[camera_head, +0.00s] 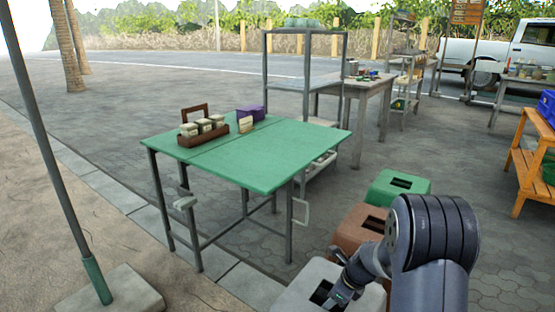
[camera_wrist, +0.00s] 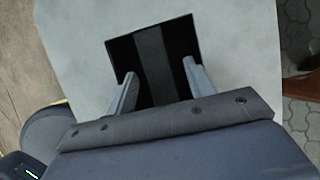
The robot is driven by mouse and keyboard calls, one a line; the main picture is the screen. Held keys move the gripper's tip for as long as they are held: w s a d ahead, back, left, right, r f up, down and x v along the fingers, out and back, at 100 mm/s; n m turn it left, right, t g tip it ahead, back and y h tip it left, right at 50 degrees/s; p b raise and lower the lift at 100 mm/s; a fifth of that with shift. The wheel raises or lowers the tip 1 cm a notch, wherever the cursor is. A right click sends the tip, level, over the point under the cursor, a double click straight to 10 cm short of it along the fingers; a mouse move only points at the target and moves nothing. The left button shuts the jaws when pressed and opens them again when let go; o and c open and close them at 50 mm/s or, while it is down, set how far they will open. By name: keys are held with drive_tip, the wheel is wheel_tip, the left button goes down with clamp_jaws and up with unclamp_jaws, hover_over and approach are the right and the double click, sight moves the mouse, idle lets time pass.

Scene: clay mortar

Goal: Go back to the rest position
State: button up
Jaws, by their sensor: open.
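My gripper (camera_head: 340,294) is low at the bottom of the head view, right over the white-grey box (camera_head: 296,283) with a dark square opening in its top. In the wrist view the two fingers of my gripper (camera_wrist: 157,82) stand apart, one at each side of the dark opening, with nothing seen between them. A dark grey strip crosses the opening there; I cannot tell what it is. The pale top of the box (camera_wrist: 80,50) fills most of the wrist view. My arm hides part of the box in the head view.
A brown box (camera_head: 358,228) and a green box (camera_head: 398,187) stand in a row behind. A green table (camera_head: 270,165) with a brown carrier (camera_head: 190,137) and a purple box (camera_head: 250,112) is at left. An orange rack (camera_head: 530,160) stands at right. Paving between is free.

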drive_tip(key=s+b+x, duration=0.1)
drive_tip(key=x, duration=0.3)
drive_tip(key=r+p, duration=0.2)
drive_tip(key=r, duration=0.1)
drive_tip(key=r+p, duration=0.2)
drive_tip(key=r, duration=0.2)
drive_tip(key=w+r+p, duration=0.1)
drive_tip(key=r+p, duration=0.1)
drive_tip(key=r, duration=0.2)
drive_tip(key=shift+a, duration=0.1)
drive_tip(key=s+r+n+g+h+p, duration=0.1)
drive_tip(key=s+r+n+g+p, duration=0.2)
drive_tip(key=r+n+p, duration=0.8)
drive_tip(key=s+r+n+g+h+p, duration=0.1)
drive_tip(key=s+r+n+g+p, duration=0.2)
drive_tip(key=r+n+p, duration=0.8)
drive_tip(key=shift+s+r+g+p, duration=0.4)
drive_tip(key=shift+s+r+p, duration=0.05)
drive_tip(key=shift+r+p, duration=2.7)
